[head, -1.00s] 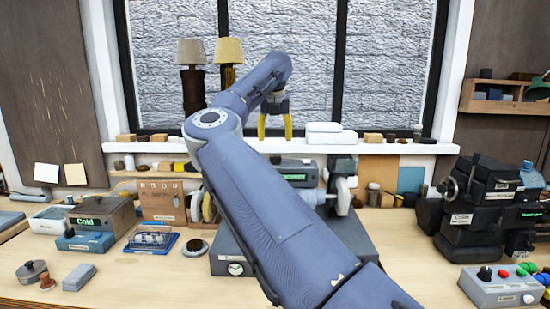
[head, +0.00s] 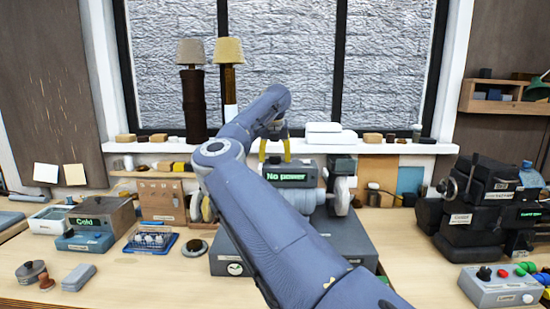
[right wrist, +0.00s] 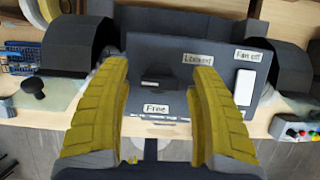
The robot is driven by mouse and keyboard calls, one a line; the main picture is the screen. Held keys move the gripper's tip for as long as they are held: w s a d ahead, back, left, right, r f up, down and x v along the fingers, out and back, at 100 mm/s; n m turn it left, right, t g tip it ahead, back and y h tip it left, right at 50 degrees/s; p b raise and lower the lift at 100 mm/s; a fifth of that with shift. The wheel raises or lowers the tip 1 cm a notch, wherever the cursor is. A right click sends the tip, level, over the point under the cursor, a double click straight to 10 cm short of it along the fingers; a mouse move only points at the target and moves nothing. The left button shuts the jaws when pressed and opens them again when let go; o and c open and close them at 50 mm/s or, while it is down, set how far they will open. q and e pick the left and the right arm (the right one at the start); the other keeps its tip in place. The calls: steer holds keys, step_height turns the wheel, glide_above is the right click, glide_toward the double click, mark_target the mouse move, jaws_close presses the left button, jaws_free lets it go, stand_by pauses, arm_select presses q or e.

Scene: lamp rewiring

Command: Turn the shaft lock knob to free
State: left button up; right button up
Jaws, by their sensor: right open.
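The shaft lock knob (right wrist: 157,84) is a small dark knob on a dark grey panel (right wrist: 165,60) in the right wrist view. A "Locked" label (right wrist: 197,59) is at its upper right and a "Free" label (right wrist: 155,109) is below it. I cannot tell clearly which label it points to. My right gripper (right wrist: 160,72) is open, its yellow fingers to either side of the knob in the picture, with no visible contact. In the head view the right gripper (head: 274,150) hangs in front of the machine with a green "No power" display (head: 287,177). The knob is hidden there.
A white switch (right wrist: 244,87) sits under a "Fan off" label (right wrist: 246,55). Dark rounded housings flank the panel. In the head view a black machine (head: 477,210) and a button box (head: 500,287) stand at right.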

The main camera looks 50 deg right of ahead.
steer(key=shift+c, duration=0.2)
steer(key=c, duration=1.2)
steer(key=shift+n, duration=0.3)
steer(key=n+t+y, duration=0.1)
steer(key=n, duration=0.2)
steer(key=shift+r+n, duration=0.15)
steer(key=shift+n, duration=0.15)
steer(key=shift+c, duration=0.2)
steer(key=n+y, duration=0.1)
steer(key=n, duration=0.3)
steer(key=shift+n+t+y, duration=0.3)
steer(key=shift+t+y, duration=0.1)
steer(key=n+y, duration=0.2)
steer(key=n, duration=0.3)
steer(key=shift+n+g+y, duration=0.5)
steer(key=shift+n+y, duration=0.2)
steer(key=shift+n, duration=1.2)
steer(key=shift+a+f+n, duration=0.1)
steer(key=shift+f+n, duration=0.1)
steer(key=shift+n, duration=0.1)
